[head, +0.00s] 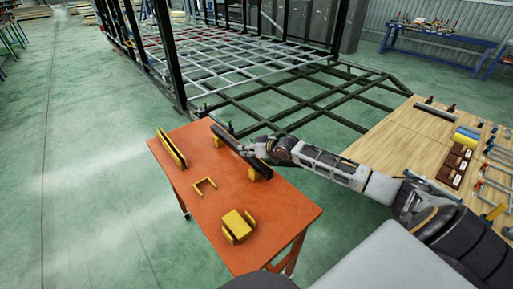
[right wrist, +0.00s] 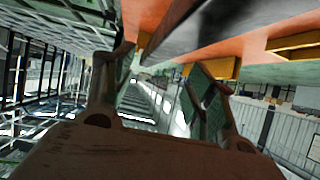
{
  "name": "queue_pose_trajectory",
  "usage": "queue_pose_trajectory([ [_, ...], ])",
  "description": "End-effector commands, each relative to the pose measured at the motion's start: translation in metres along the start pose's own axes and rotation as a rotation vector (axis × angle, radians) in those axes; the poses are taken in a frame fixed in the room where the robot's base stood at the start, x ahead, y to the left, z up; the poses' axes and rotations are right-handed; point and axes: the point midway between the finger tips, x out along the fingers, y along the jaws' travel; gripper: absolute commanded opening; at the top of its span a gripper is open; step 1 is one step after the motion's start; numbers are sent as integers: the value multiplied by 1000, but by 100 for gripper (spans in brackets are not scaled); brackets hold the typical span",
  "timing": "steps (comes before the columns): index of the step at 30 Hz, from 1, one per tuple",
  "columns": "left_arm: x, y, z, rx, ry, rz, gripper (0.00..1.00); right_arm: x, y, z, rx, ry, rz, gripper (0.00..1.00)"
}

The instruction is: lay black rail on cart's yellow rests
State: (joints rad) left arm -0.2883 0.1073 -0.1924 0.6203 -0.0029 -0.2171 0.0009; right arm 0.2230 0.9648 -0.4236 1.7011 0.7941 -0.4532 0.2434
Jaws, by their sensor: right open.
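The black rail (head: 236,147) lies along the far right side of the orange cart (head: 268,213). It appears to rest across two yellow rests, one near its far end (head: 217,141) and one near its close end (head: 256,173). In the right wrist view the rail (right wrist: 215,27) runs across the top, with yellow rests (right wrist: 296,41) beside it. My right gripper (head: 261,150) is beside the rail. Its fingers are apart with nothing held between them (right wrist: 160,75); whether one touches the rail is unclear. My left gripper is not in view.
A wooden table (head: 390,146) with another black bar (head: 435,111) and tools stands right. The chassis frame (head: 290,95) is behind.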

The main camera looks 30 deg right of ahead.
Motion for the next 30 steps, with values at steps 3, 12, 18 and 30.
queue_pose_trajectory([
  [3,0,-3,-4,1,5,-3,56,-10,0,0,-1,-1,1,56],
  [12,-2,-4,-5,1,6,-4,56,-32,1,0,-2,-1,2,56],
  [18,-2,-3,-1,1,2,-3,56,-42,1,0,-1,-1,1,56],
  [30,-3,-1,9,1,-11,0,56,-49,-1,0,0,0,-1,56],
])
